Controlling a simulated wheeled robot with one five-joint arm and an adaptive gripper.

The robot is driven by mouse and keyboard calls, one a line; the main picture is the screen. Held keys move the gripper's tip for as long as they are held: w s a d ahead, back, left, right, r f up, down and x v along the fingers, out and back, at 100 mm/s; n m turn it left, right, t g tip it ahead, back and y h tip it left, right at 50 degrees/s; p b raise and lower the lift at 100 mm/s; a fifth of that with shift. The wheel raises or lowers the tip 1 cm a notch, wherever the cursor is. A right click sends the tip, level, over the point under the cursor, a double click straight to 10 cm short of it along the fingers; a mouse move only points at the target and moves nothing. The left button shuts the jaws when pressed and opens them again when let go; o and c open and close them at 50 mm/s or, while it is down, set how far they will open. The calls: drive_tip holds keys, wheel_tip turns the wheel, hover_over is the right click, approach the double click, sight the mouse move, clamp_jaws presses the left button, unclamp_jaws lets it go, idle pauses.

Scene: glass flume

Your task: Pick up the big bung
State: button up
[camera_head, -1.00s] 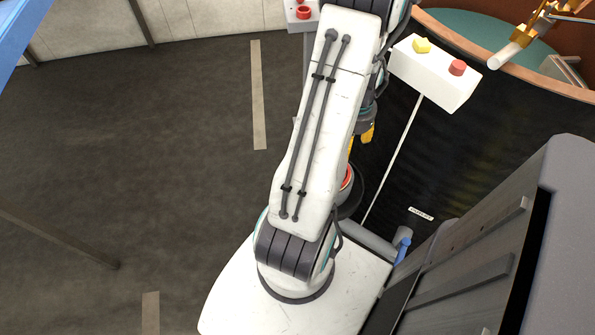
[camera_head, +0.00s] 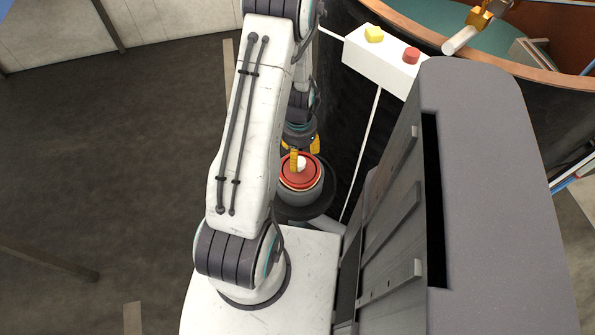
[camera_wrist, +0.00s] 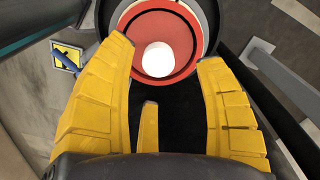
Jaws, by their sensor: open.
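A round red bung (camera_head: 303,183) with a white knob (camera_head: 301,162) sits in the mouth of a grey round vessel (camera_head: 309,200), just right of my arm in the head view. It appears to be the big bung. In the wrist view, the red bung (camera_wrist: 160,22) and its white knob (camera_wrist: 157,59) are at top centre. My gripper (camera_head: 306,152) is over the bung, with yellow fingers pointing down near the knob. In the wrist view my gripper (camera_wrist: 165,52) is open, its fingers spread either side of the knob. Nothing is held. Whether a fingertip touches the bung is unclear.
A white box (camera_head: 385,62) with a yellow and a red knob stands behind right. A tall grey cabinet-like body (camera_head: 490,170) fills the right. A copper-coloured curved rim (camera_head: 470,55) lies at the back. Dark floor (camera_head: 120,150) is open on the left.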

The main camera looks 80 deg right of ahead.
sight(299, 162)
drive_tip(key=shift+a+f, duration=0.1)
drive_tip(key=shift+f, duration=2.5)
drive_tip(key=shift+o, duration=0.2)
clamp_jaws()
